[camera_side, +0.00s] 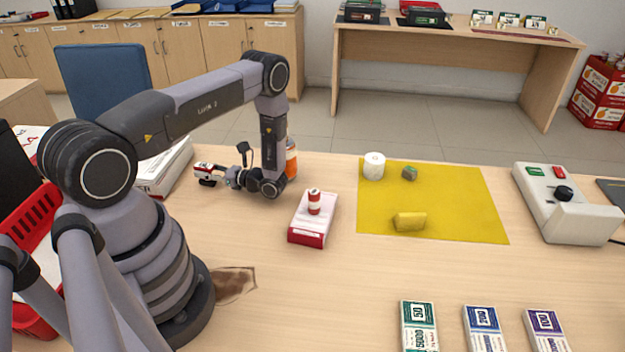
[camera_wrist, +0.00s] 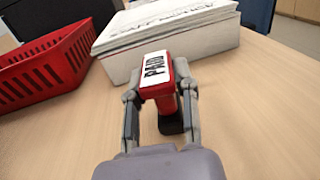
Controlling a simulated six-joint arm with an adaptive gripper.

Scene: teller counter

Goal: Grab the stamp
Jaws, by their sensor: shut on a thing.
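The stamp (camera_wrist: 156,72) is red with a white top label reading "PAID" and a dark base. It sits between the two fingers of my gripper (camera_wrist: 160,92) in the wrist view, and the fingers are shut on it. In the side view the stamp (camera_side: 205,181) is at the end of my gripper (camera_side: 222,174), at the left part of the counter beside a white stack. I cannot tell whether its base touches the counter.
A white stack of paper (camera_wrist: 165,35) lies just beyond the stamp, with a red basket (camera_wrist: 45,70) to its left. An orange bottle (camera_side: 291,160) stands behind my wrist. A red-and-white box (camera_side: 309,228) bears a small striped cylinder (camera_side: 314,203). A yellow mat (camera_side: 450,200) lies farther right.

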